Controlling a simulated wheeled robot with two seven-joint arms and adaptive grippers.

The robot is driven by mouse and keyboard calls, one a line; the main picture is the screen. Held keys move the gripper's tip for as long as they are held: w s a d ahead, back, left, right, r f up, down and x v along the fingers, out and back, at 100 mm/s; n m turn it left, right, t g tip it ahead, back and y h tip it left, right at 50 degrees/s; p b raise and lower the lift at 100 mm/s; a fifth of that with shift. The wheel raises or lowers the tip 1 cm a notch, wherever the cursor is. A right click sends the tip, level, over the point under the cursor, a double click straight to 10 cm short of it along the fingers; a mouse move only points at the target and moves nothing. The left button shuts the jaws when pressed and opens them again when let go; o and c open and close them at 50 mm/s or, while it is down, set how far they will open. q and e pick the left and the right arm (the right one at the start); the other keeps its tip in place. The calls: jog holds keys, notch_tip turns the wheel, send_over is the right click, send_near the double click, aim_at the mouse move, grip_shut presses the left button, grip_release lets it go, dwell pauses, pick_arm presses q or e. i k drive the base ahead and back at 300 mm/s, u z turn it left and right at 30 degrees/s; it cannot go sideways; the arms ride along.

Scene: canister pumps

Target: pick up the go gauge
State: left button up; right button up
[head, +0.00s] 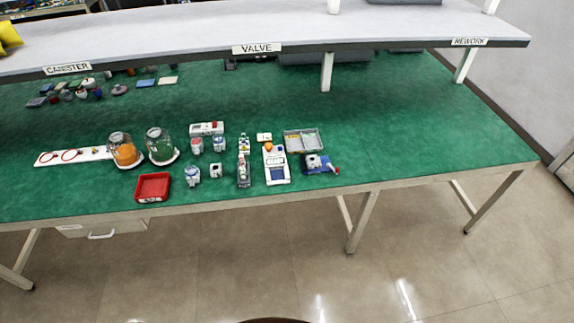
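No go gauge can be told apart with certainty at this distance. Small parts stand grouped near the front edge of the green workbench (430,150). They include a small white and dark block (216,171), a white and blue part (192,175), a similar one behind it (219,143), a white part with a red piece (197,146), and a dark upright device (243,170). A white device with an orange knob (277,168) stands to their right. Neither of my grippers is in view.
A red tray (153,187), two glass jars with orange (124,150) and green (160,146) contents, a grey tray (303,140) and a blue vise-like tool (319,163) surround the parts. A grey shelf (200,35) overhangs the back. The bench's right side is clear.

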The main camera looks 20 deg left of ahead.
aim_at(242, 169)
jog(key=z, duration=0.15)
jog(key=i, duration=1.5)
jog(key=u, duration=0.85)
